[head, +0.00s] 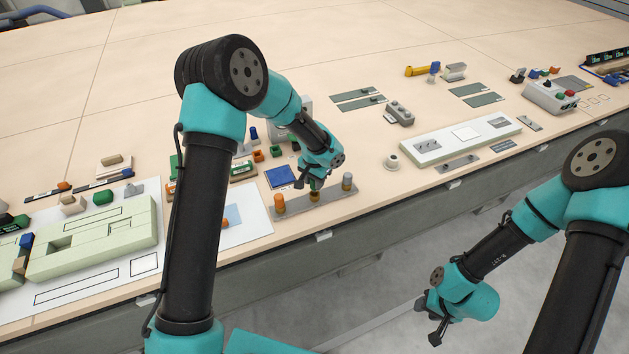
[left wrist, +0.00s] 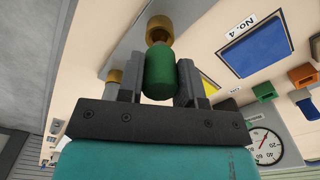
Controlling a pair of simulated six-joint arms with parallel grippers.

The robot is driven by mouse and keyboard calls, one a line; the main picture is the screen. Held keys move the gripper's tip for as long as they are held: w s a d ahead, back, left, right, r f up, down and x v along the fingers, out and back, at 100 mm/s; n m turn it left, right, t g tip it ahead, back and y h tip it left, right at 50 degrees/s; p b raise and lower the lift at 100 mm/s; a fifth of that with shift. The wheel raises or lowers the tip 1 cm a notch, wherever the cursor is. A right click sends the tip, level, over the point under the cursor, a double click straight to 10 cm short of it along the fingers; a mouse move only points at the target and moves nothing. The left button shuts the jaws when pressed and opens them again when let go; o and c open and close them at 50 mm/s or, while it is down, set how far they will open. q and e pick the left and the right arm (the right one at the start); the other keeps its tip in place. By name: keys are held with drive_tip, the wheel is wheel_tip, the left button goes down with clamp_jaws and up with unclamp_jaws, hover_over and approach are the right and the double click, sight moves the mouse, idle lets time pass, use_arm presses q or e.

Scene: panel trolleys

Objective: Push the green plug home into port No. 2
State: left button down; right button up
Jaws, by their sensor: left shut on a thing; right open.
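My left gripper (head: 309,182) is shut on the green plug (head: 317,184), over the grey port strip (head: 330,199) at the table's front edge. In the left wrist view, the green plug (left wrist: 159,74) sits between both fingers and lines up with a brass port (left wrist: 158,28). Its narrow end is at the port's mouth; how deep it sits I cannot tell. In the head view this middle port (head: 314,197) is partly hidden by the gripper. An orange-topped port (head: 279,203) stands to its left and a grey-topped one (head: 347,182) to its right. Port numbers are unreadable. My right gripper (head: 432,322) is open and empty.
A blue square panel (head: 280,177) lies just behind the strip; a sign reading No. 4 (left wrist: 253,23) shows in the left wrist view. A round gauge (left wrist: 263,146) stands nearby. A small white knob (head: 392,161) and a pale panel (head: 461,140) lie to the right.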

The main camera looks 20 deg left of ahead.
use_arm(q)
drive_tip(key=shift+f, duration=1.6)
drive_tip(key=c, duration=0.7)
unclamp_jaws()
drive_tip(key=shift+r, duration=3.95)
